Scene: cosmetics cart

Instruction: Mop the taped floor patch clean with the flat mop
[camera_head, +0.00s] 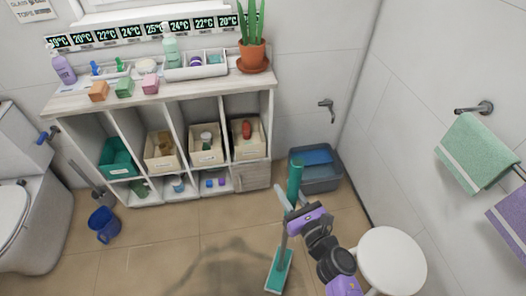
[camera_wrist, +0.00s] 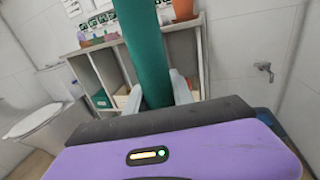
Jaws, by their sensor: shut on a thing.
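The flat mop stands close to upright, with a thick green handle (camera_head: 294,182), a thin grey pole (camera_head: 283,240) and a flat green head (camera_head: 279,273) at the floor. My gripper (camera_head: 291,203) is shut on the handle's lower part. In the wrist view the green handle (camera_wrist: 145,45) runs up between the two pale fingers of my gripper (camera_wrist: 157,90). A dark, blurred smudge (camera_head: 225,266) lies on the tan floor left of the mop head. I cannot tell whether it is dirt or shadow. I cannot make out any tape edges.
A white shelf unit (camera_head: 160,97) with bins stands at the back. A blue bucket (camera_head: 103,226) and the toilet (camera_head: 25,215) are at left. A grey-blue tub (camera_head: 316,172) sits behind the mop. A round white stool (camera_head: 392,260) is right of my arm. Front-middle floor is open.

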